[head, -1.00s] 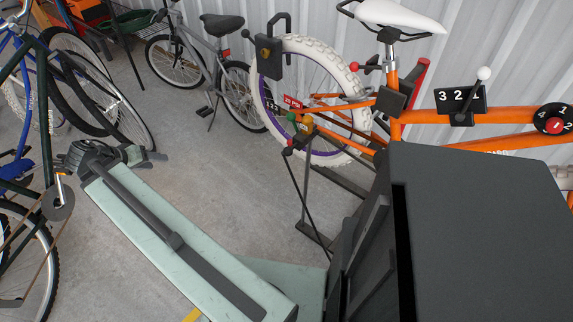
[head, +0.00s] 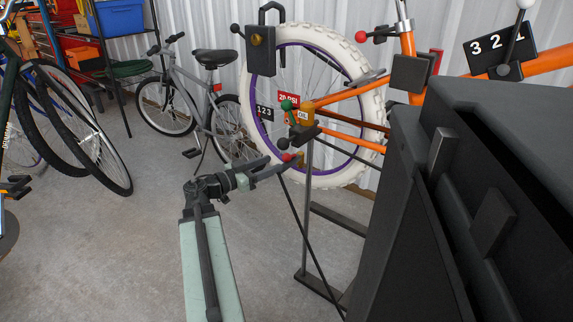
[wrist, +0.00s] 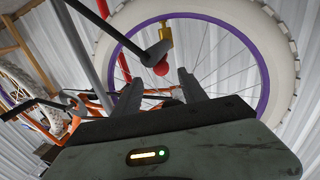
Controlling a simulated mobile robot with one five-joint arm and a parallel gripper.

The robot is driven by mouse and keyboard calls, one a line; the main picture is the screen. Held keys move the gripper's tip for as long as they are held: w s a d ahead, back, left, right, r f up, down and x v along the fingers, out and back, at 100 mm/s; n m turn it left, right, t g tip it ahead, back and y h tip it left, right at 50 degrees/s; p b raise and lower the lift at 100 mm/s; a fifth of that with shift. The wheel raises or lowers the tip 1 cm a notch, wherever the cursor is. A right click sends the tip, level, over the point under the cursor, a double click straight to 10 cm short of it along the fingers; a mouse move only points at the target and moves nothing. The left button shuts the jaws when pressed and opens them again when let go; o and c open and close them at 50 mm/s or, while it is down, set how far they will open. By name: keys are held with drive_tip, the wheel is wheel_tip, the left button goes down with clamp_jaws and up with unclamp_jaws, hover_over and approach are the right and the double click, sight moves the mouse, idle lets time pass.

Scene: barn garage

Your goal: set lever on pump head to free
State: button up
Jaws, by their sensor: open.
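My gripper (head: 281,162) is open beside the white-tyred wheel (head: 260,125) of the orange bike. A small red ball (head: 287,157) shows at its fingertips. In the wrist view, the red ball (wrist: 161,69) lies in line with the gap between my open fingers (wrist: 161,79), at the end of a dark lever-like bar (wrist: 120,40). I cannot tell whether the fingers touch it. A brass fitting (wrist: 166,38) is just above the ball. A dark body (head: 304,133) sits above the ball in the head view. No free marking is readable, so the pump head is not certain.
A green knob (head: 288,107) and a yellow block (head: 306,115) sit close above. A black box (head: 262,50) is by the tyre. Bare floor (head: 130,240) lies left.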

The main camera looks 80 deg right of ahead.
sight(283, 159)
drive_tip(key=x, duration=0.7)
drive_tip(key=shift+s+d, duration=0.2)
